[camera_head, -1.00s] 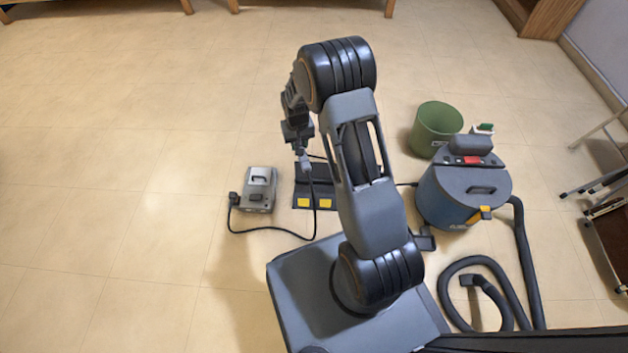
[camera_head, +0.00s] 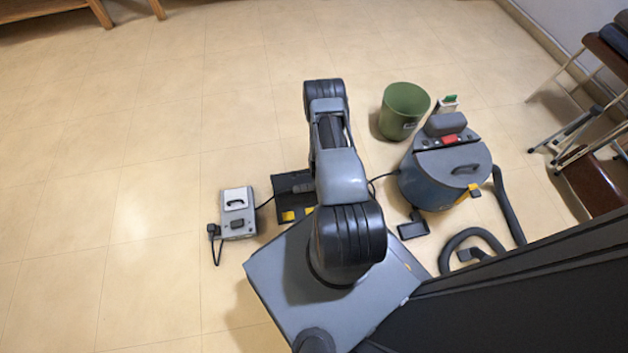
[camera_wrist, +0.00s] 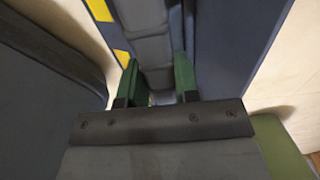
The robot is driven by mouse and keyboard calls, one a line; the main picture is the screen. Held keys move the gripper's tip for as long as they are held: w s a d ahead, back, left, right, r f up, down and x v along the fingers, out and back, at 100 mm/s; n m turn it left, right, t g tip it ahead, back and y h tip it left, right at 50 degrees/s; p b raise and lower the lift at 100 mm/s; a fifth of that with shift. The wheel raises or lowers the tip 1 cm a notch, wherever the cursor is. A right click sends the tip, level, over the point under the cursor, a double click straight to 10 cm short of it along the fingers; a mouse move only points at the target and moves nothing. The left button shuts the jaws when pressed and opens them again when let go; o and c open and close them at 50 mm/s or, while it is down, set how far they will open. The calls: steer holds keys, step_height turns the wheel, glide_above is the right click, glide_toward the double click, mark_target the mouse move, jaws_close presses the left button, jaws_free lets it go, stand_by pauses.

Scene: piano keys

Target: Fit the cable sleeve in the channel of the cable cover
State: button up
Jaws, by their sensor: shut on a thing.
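The black cable cover with yellow marks (camera_head: 287,205) lies on the floor left of my arm, which partly hides it. In the wrist view, its dark sides (camera_wrist: 232,40) run along both sides of a grey sleeve (camera_wrist: 150,42). My gripper (camera_wrist: 157,82) has its green fingers shut on the sleeve, one on each side. The sleeve lies lengthwise over the channel between the sides; I cannot tell how deep it sits. My arm hides the gripper's fingertips in the head view.
A grey box (camera_head: 238,222) with a plug and cable stands left of the cover. A blue-grey vacuum cleaner (camera_head: 440,185) with a hose and a green bin (camera_head: 403,110) stand to the right. The floor (camera_head: 130,150) at left is clear.

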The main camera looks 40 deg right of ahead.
steer(key=shift+w+a+f+b, duration=0.1)
steer(key=shift+a+f+b, duration=0.15)
steer(key=shift+f+b, duration=1.55)
steer(key=shift+f, duration=0.75)
steer(key=shift+w+a, duration=0.1)
steer(key=shift+a, duration=0.05)
steer(key=shift+f+b, duration=0.3)
steer(key=shift+b, duration=0.15)
steer(key=shift+f+b, duration=0.7)
steer(key=shift+f, duration=1.05)
